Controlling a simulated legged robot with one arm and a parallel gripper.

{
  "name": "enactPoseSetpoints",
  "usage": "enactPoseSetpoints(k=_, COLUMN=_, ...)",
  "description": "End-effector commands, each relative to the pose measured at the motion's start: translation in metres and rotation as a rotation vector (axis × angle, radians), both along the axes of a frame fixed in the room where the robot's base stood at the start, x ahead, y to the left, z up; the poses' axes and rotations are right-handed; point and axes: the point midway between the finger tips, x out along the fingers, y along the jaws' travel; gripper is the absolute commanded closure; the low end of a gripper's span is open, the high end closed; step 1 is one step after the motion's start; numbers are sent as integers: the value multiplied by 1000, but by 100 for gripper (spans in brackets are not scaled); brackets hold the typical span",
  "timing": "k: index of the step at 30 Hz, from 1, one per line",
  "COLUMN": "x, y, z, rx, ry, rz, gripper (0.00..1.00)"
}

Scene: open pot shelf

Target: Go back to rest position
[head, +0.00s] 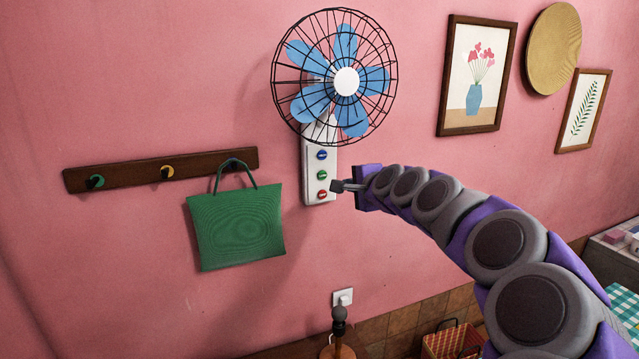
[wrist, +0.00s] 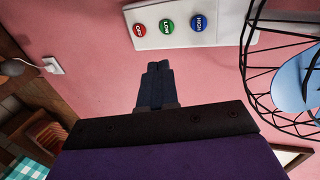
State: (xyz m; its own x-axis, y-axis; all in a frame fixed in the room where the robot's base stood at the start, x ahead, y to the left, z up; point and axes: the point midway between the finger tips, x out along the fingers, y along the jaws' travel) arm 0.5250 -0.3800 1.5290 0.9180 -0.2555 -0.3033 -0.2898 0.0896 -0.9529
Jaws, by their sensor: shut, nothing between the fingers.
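My gripper (head: 339,186) is shut and empty at the end of my purple and grey arm, in the air by the lower right edge of the fan's switch panel. In the wrist view its closed fingers (wrist: 155,80) point toward the white panel (wrist: 182,38), with pink wall showing between them and the panel. The panel (head: 311,189) has a blue HIGH button (wrist: 198,23), a green LOW button (wrist: 167,26) and a red OFF button (wrist: 139,30). In the head view I cannot tell whether the fingertips touch the panel.
The caged blue wall fan (head: 346,80) is just above. A green bag (head: 237,230) hangs from a wooden hook rail (head: 130,172) at left. Framed pictures (head: 477,75) hang at right. A wall socket (head: 343,298) and a basket (head: 452,342) are below. The wall between is clear.

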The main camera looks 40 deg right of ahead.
Motion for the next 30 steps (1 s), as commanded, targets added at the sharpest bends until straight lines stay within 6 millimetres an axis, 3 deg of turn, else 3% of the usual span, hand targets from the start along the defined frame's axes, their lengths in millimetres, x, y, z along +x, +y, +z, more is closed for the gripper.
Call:
enactPoseSetpoints(k=8, x=1, y=12, z=1, rx=-12, ry=6, rz=12, gripper=100)
enactPoseSetpoints(k=11, x=5, y=35, z=-8, rx=-34, ry=42, rz=71, gripper=100)
enactPoseSetpoints(k=14, x=11, y=81, z=-27, rx=-87, ry=112, rz=186, gripper=100)
enactPoseSetpoints(k=16, x=10, y=125, z=-47, rx=-137, ry=185, rz=296, gripper=100)
enactPoseSetpoints(k=20, x=-6, y=205, z=-86, rx=-252, ry=319, rz=506, gripper=100)
enactPoseSetpoints(k=24, x=-44, y=279, z=-137, rx=-378, ry=476, rz=736, gripper=100)
enactPoseSetpoints(k=26, x=-67, y=306, z=-162, rx=-433, ry=550, rz=836, gripper=100)
enactPoseSetpoints(k=30, x=-131, y=354, z=-218, rx=-557, ry=723, rz=1067, gripper=100)
